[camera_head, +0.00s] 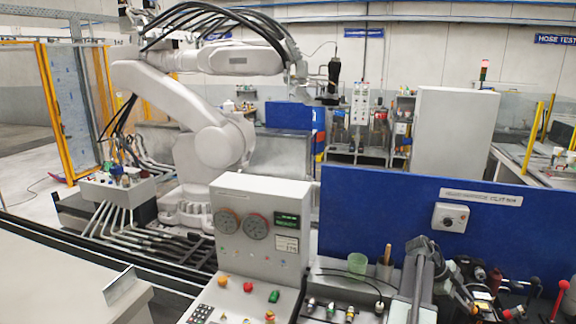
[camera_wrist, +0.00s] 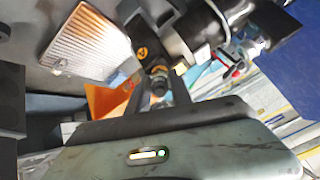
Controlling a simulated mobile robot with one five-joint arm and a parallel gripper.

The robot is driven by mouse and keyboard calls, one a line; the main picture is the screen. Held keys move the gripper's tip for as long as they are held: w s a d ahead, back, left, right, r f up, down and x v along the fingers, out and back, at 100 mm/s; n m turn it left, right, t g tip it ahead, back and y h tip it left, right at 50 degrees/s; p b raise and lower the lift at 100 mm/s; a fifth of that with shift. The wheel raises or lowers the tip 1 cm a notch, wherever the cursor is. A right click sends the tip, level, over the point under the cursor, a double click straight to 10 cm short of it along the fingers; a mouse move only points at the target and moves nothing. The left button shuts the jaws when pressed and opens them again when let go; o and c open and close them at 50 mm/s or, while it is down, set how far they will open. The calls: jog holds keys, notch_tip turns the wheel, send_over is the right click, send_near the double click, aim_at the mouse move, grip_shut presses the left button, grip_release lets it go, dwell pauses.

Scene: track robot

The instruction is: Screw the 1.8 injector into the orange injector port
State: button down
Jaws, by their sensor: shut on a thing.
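My gripper (camera_wrist: 158,92) is at the centre of the wrist view, its dark fingers reaching up from the grey-green body. It is shut on a small dark fitting (camera_wrist: 158,78) with a brass-coloured ring, which looks like the injector; no 1.8 marking is readable. A black part with an orange mark (camera_wrist: 142,52) is right by its upper end. An orange surface (camera_wrist: 104,100) shows left of the fingers, partly hidden; I cannot tell whether it is the orange injector port. In the head view my arm is at the lower right, and its fingertips and the held piece cannot be made out.
A ribbed metal plate (camera_wrist: 88,42) is close on the left in the wrist view. In the head view, a gauge cabinet (camera_head: 262,215), a green cup (camera_head: 357,263) and a blue panel (camera_head: 385,205) stand around the bench. Several fittings and levers crowd its right end.

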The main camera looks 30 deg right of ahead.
jog(key=shift+m, duration=0.3)
jog(key=m, duration=1.2)
jog(key=c, duration=1.1)
grip_release()
jog(key=shift+c, duration=0.9)
jog(key=shift+r, duration=0.1)
